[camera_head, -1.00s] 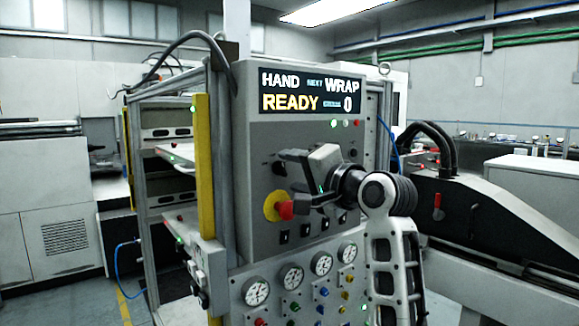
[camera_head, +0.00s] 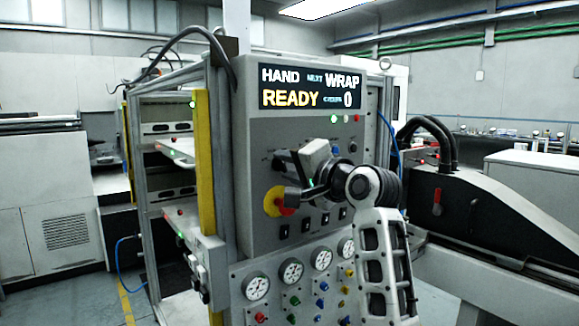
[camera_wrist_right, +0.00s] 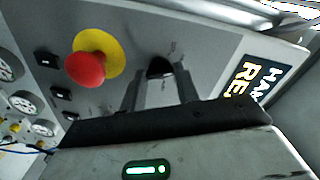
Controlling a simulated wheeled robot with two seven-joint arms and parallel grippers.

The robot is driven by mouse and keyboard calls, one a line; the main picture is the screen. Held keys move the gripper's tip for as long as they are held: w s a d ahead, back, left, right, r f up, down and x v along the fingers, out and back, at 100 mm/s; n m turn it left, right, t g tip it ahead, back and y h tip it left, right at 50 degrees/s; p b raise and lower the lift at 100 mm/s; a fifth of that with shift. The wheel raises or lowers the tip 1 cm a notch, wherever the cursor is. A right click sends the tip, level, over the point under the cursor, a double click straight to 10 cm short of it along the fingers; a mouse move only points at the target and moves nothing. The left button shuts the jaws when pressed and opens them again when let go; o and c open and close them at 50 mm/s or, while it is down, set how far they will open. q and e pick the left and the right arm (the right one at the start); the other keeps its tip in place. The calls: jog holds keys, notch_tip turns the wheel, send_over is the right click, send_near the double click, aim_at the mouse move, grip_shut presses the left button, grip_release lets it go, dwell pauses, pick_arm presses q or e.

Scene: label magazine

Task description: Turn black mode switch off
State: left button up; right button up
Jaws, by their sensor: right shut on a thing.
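The black mode switch (camera_wrist_right: 160,67) is a dark knob on the grey panel, seen in the right wrist view between my two fingers. My right gripper (camera_wrist_right: 160,88) is shut on it. In the head view the right gripper (camera_head: 284,178) is at the panel's front, above the red button, and its fingers mostly hide the knob. The knob's pointer direction cannot be made out. The display (camera_head: 310,89) reads HAND, NEXT WRAP, READY and 0. My left gripper is not in view.
A red emergency button (camera_wrist_right: 85,68) on a yellow disc sits close beside the fingers. Small black switches (camera_head: 281,232) and gauges (camera_head: 291,271) lie below. A yellow post (camera_head: 204,160) stands left of the panel.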

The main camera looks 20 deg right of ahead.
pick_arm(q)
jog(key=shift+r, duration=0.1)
pick_arm(e)
jog(key=shift+n+p, duration=0.35)
jog(key=shift+n, duration=0.45)
jog(key=shift+n+p, duration=0.35)
jog(key=shift+n, duration=0.35)
jog(key=shift+r+n+p, duration=0.1)
jog(key=shift+n+p, duration=0.2)
jog(key=shift+n, duration=0.6)
jog(key=shift+n+p, duration=0.4)
jog(key=shift+n, duration=0.7)
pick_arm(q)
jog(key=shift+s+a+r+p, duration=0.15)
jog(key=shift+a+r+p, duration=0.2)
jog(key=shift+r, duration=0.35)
pick_arm(e)
jog(key=shift+n, duration=0.8)
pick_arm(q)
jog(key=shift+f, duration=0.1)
